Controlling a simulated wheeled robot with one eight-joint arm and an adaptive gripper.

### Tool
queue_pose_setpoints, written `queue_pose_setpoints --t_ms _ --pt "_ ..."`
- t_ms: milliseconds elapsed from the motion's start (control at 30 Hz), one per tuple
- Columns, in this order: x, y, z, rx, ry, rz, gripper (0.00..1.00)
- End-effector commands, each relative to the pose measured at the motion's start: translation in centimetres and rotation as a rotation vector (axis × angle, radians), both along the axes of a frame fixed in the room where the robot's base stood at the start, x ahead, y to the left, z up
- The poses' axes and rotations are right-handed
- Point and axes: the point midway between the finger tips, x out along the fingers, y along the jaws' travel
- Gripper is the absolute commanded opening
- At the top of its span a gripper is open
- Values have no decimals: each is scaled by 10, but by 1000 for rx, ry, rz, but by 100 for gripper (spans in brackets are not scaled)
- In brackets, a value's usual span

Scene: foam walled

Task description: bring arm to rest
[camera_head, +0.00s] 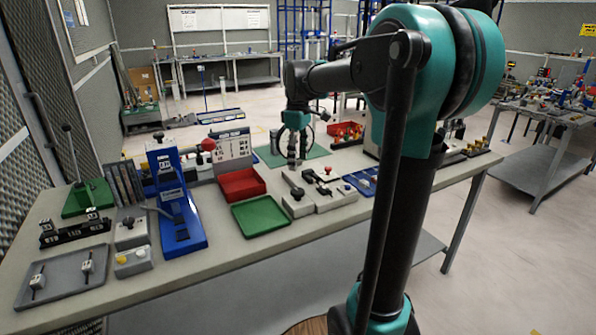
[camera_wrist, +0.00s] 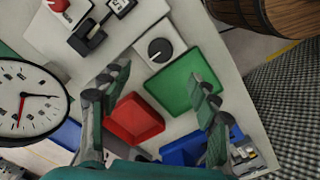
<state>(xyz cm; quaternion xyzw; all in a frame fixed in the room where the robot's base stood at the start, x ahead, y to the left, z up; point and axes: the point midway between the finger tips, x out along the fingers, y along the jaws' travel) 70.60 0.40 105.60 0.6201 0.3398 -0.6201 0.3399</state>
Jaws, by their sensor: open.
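My arm (camera_head: 400,150) reaches from the right foreground out over the workbench (camera_head: 330,215), its forearm stretched left and its wrist bent down. My gripper (camera_head: 295,160) hangs over the middle of the bench, behind the grey fixtures with black levers. In the wrist view my gripper (camera_wrist: 162,82) has its two fingers spread wide with nothing between them. A red bin (camera_wrist: 135,120) and a green tray (camera_wrist: 187,82) lie below the fingers there. Whether the fingertips touch anything is hard to tell in the head view.
The red bin (camera_head: 240,185) and green tray (camera_head: 262,215) sit mid-bench. A tall blue press (camera_head: 175,200) stands to the left. A wooden barrel (camera_wrist: 265,15) stands off the bench.

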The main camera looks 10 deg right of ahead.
Motion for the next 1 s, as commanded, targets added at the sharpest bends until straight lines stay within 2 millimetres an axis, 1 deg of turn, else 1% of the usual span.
queue_pose_setpoints --t_ms 100,233,467,567,667,767,800,867,900,1000 --pt "0 0 8 0 0 0 61" --pt "0 0 10 0 0 0 61" --pt "-1 0 10 0 0 -2 61" --pt "-7 -2 1 1 -13 -33 61" --pt "-24 -8 -25 8 -49 -132 61" --pt "-55 -18 -66 24 -108 -296 61" --pt "-71 -22 -85 35 -135 -373 61" --pt "-95 -27 -113 55 -175 -487 61" --pt "-111 -31 -131 68 -200 -560 61" --pt "-148 -37 -168 106 -253 -718 61"
